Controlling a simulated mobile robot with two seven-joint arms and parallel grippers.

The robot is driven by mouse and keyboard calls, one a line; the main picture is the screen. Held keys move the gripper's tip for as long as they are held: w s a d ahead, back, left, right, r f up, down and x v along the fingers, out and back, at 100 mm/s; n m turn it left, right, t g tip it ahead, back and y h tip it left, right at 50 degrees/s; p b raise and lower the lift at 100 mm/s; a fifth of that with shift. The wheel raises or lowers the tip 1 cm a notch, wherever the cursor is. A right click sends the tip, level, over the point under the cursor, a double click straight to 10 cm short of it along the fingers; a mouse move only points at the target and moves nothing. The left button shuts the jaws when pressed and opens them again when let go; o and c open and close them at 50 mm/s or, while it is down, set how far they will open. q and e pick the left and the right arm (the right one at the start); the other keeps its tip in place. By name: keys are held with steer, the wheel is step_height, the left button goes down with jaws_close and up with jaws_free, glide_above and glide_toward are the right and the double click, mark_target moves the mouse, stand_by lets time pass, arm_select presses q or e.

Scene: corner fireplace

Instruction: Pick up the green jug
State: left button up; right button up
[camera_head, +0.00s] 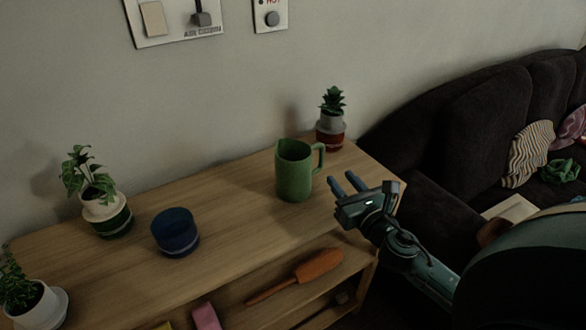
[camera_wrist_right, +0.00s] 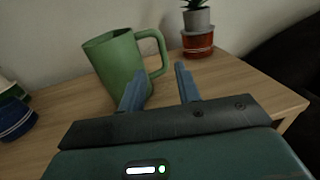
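The green jug (camera_head: 293,172) stands upright on the wooden cabinet top, its handle on the right side. My right gripper (camera_head: 342,183) is just right of the jug, with its two blue fingers apart and nothing between them. In the right wrist view the jug (camera_wrist_right: 117,66) is beyond the fingers and to the left, with its handle above the gap between the fingers (camera_wrist_right: 160,86). The left finger overlaps the lower part of the jug in that picture; I cannot tell whether they touch. My left gripper is not in view.
The wooden cabinet (camera_head: 235,205) also bears a blue bowl (camera_head: 175,232), a potted plant (camera_head: 108,214) at left and a succulent in a red pot (camera_head: 330,134) behind the jug. An orange tool (camera_head: 318,265) lies on the shelf below. A dark sofa (camera_head: 480,115) stands at right.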

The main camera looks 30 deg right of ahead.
mark_target(323, 152)
steer(key=w, duration=0.6)
steer(key=shift+d+r, duration=0.1)
steer(key=shift+d, duration=0.2)
steer(key=shift+w+d+r+p, duration=0.1)
steer(key=shift+w+p, duration=0.1)
steer(key=shift+w, duration=0.7)
steer(key=shift+w+d+r+p, duration=0.1)
steer(key=shift+w+d+p, duration=0.05)
steer(key=shift+w, duration=0.8)
steer(key=shift+w+d+r+p, duration=0.1)
steer(key=shift+w+p, duration=0.1)
steer(key=shift+w, duration=0.7)
jaws_close()
steer(key=shift+r, duration=0.1)
